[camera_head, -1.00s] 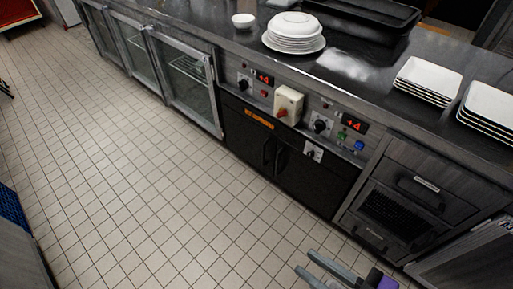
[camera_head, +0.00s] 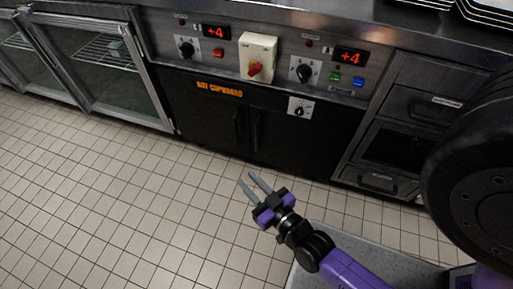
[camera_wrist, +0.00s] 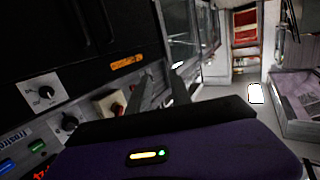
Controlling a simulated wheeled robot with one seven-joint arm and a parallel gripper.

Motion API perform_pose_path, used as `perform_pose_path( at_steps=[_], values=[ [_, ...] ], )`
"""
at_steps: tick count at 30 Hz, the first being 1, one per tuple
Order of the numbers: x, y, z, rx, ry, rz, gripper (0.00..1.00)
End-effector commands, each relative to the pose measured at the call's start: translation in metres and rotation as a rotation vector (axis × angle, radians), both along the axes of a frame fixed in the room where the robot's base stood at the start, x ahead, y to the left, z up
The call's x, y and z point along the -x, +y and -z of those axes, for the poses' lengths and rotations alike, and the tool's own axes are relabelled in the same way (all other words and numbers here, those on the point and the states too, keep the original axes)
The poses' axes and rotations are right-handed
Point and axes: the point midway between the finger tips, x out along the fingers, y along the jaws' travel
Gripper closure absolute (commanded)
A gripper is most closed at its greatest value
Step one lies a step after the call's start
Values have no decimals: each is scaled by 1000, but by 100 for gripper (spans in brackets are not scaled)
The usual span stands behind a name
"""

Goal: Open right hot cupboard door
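The hot cupboard is a black double-door unit under the counter in the head view. Its right door (camera_head: 300,150) and left door (camera_head: 200,115) are both closed, with dark vertical handles side by side at the middle seam. The right door's handle (camera_head: 257,132) is hard to make out against the black. My gripper (camera_head: 254,182) is in front of and below the doors, apart from them, with its two grey fingers spread and nothing between them. In the wrist view the fingers (camera_wrist: 160,95) also show apart, with the dark cupboard front at the upper left.
Glass-door fridges (camera_head: 100,65) stand to the left, a drawer unit (camera_head: 400,140) to the right. The tiled floor (camera_head: 100,200) in front is clear.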

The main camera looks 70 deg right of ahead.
Motion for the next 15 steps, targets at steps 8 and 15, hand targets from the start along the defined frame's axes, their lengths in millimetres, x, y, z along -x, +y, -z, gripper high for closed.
perform_pose_path(
  at_steps=[8, 15],
  values=[
    [-48, -119, 132, 42, -56, 231, 75],
    [-59, -206, 184, 76, -78, 372, 75]
  ],
)
